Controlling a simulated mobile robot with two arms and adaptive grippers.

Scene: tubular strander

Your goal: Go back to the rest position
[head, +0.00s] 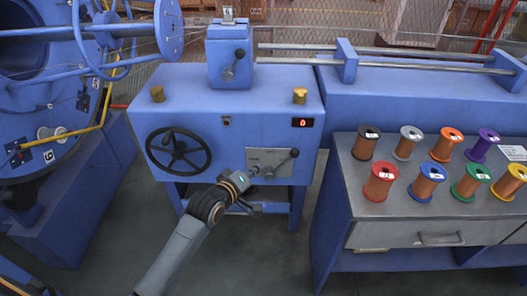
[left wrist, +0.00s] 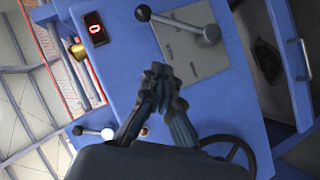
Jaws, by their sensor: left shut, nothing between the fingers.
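My left arm reaches up from the bottom of the head view. Its gripper (head: 253,171) is at the front of the blue machine cabinet (head: 235,90), by the lower left part of the grey lever plate (head: 262,157). In the left wrist view the fingers (left wrist: 158,72) are together with nothing between them. My right gripper is not in view.
A black handwheel (head: 178,152) is left of the plate, and a red display (head: 302,122) reads 0. A grey-topped bench (head: 350,190) with several coloured spools stands at right. The large strander drum (head: 40,100) is at left. Grey floor (head: 110,240) is open in front.

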